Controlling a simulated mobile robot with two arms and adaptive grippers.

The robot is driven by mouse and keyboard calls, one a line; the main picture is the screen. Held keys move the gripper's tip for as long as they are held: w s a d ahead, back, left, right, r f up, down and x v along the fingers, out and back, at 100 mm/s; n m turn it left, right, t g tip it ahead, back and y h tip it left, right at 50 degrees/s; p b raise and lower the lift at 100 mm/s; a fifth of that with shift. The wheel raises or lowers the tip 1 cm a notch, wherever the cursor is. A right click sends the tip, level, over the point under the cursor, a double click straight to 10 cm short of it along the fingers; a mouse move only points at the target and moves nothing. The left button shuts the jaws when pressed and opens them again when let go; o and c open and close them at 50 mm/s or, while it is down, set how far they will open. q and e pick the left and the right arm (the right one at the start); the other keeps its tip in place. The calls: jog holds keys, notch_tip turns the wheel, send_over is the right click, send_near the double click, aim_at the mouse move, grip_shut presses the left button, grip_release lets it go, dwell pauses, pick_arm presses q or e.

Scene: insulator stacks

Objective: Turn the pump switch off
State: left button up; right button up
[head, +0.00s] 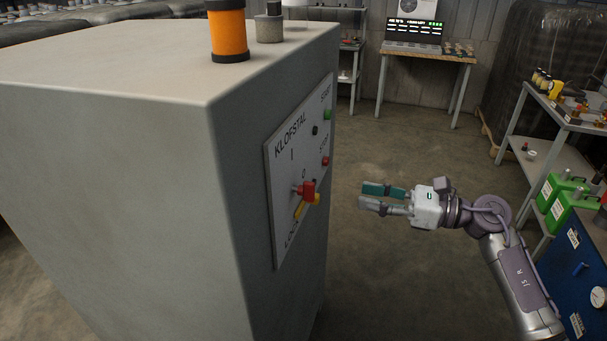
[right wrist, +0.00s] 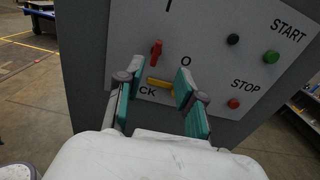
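The pump switch (head: 307,190) is a red handle on the grey KLOFSTAL panel (head: 284,178), with the marks I, O and LOCK around it. A yellow piece (head: 299,209) sits just below it. In the right wrist view the red handle (right wrist: 156,52) stands nearly upright, left of the O, and the yellow piece (right wrist: 160,84) lies level. My right gripper (head: 362,196) is open and empty, pointing at the panel with a clear gap. In the right wrist view its fingers (right wrist: 160,78) frame the yellow piece and LOCK lettering. My left gripper is not in view.
A green START button (head: 327,115), a black knob (head: 315,130) and a red STOP button (head: 325,161) share the panel. An orange and black cylinder (head: 228,32) stands on the cabinet (head: 120,150). A workbench (head: 432,55) stands behind. Open floor lies right of the cabinet.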

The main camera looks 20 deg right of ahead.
jog(key=p, duration=0.2)
send_near(310, 183)
jog(key=x, duration=0.3)
jog(key=p+x, duration=0.2)
jog(key=x, duration=0.4)
jog(key=shift+w+a+f+p, duration=0.1)
jog(key=shift+w+f+p, duration=0.05)
jog(key=shift+p, duration=0.15)
jog(key=shift+w+a+f, duration=0.15)
jog(key=shift+w+a, duration=0.05)
jog(key=shift+a, duration=0.05)
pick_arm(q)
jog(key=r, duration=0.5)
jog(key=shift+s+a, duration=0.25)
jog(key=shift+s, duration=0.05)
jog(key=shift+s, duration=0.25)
pick_arm(e)
grip_shut()
